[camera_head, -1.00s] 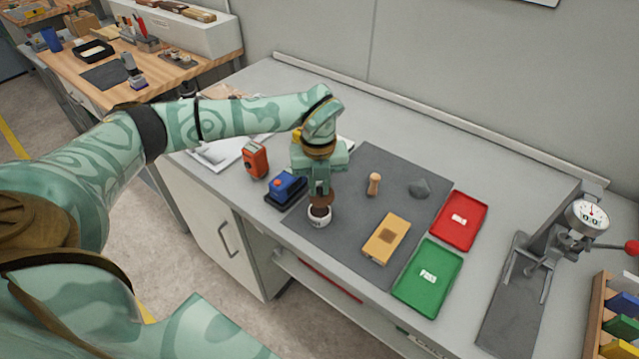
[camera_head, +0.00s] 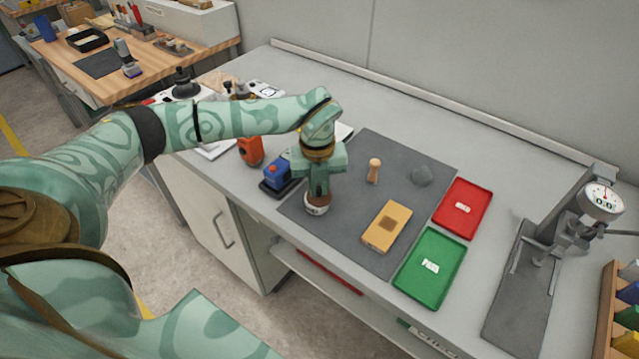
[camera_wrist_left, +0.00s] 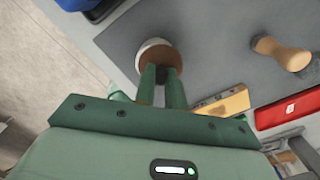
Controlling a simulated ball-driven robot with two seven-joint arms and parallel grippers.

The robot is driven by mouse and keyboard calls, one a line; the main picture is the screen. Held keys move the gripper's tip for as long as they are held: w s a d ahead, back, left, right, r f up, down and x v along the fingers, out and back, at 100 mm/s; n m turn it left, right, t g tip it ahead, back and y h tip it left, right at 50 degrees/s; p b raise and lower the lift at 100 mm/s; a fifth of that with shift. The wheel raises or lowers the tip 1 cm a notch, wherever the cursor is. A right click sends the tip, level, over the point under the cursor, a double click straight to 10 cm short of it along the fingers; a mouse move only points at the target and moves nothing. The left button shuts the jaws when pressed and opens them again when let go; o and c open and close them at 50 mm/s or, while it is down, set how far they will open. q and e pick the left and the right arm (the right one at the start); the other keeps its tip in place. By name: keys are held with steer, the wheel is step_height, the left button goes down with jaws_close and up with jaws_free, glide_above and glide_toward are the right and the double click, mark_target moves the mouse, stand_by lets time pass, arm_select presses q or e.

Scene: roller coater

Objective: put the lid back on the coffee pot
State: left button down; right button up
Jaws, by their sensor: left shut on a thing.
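The coffee pot (camera_head: 317,210) is a small white vessel at the near left edge of the dark mat, also seen in the left wrist view (camera_wrist_left: 152,44). My left gripper (camera_head: 318,190) points down over it, shut on the brown lid (camera_wrist_left: 160,58) by its dark knob. The lid covers the pot's mouth, with white showing along one side in the left wrist view. I cannot tell whether it is fully seated. The fingers partly hide the lid in both views. My right gripper is not in view.
The dark mat (camera_head: 345,235) also holds a yellow block (camera_head: 386,228), a wooden peg-like piece (camera_head: 374,170) and a grey lump (camera_head: 421,175). A blue device (camera_head: 277,174) stands close left of the pot. Red (camera_head: 463,208) and green trays (camera_head: 430,268) lie right, before a gauge stand (camera_head: 603,202).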

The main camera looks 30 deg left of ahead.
arm_select(q)
steer(key=shift+s+a+p, duration=0.4)
steer(key=shift+a+p, duration=0.15)
steer(key=shift+p, duration=0.05)
steer(key=shift+w+d+r, duration=0.1)
steer(key=shift+r, duration=0.05)
stand_by(0.4)
steer(key=shift+w+d+r+p, duration=0.15)
steer(key=shift+d+r+p, duration=0.05)
steer(key=shift+p, duration=0.15)
steer(key=shift+f, duration=0.2)
stand_by(0.9)
steer(key=shift+p, duration=0.4)
stand_by(0.4)
steer(key=c, duration=0.9)
jaws_free()
